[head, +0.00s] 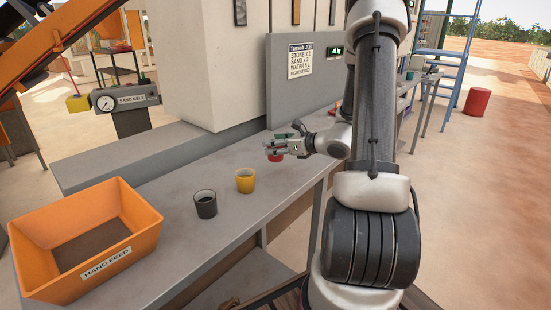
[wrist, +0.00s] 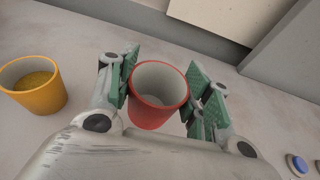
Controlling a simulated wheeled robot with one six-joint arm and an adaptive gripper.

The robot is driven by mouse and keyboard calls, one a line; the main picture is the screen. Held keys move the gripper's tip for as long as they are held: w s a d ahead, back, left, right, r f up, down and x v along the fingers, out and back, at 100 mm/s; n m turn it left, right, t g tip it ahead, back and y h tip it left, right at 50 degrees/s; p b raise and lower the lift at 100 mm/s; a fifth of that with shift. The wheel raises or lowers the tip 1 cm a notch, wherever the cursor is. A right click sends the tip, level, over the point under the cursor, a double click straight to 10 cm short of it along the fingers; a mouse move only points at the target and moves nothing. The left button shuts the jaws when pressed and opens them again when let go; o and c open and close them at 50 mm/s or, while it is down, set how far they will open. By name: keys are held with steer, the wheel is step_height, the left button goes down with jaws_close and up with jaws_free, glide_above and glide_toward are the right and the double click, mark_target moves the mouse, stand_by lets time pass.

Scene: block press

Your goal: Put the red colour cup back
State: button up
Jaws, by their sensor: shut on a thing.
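The red colour cup (wrist: 158,110) is between the green-padded fingers of my gripper (wrist: 165,92) in the wrist view. The cup is upright, and its pale inside looks empty. In the head view my gripper (head: 276,146) is over the grey bench, and the red cup (head: 276,157) shows just below the fingers, partly hidden by them. I cannot tell whether the cup touches the bench top. The yellow cup (head: 245,180) stands to its left on the bench, with yellow stuff inside in the wrist view (wrist: 36,98).
A black cup (head: 205,204) stands left of the yellow one. The orange hand feed bin (head: 135,213) is at the bench's left end. A grey panel with a job sign (head: 300,60) rises behind the bench. A blue button (wrist: 297,164) is at the lower right in the wrist view.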

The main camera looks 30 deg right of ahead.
mark_target(282, 156)
steer(key=shift+f, duration=2.15)
steer(key=shift+f, duration=0.15)
steer(key=o, duration=1.2)
steer(key=shift+o, duration=0.2)
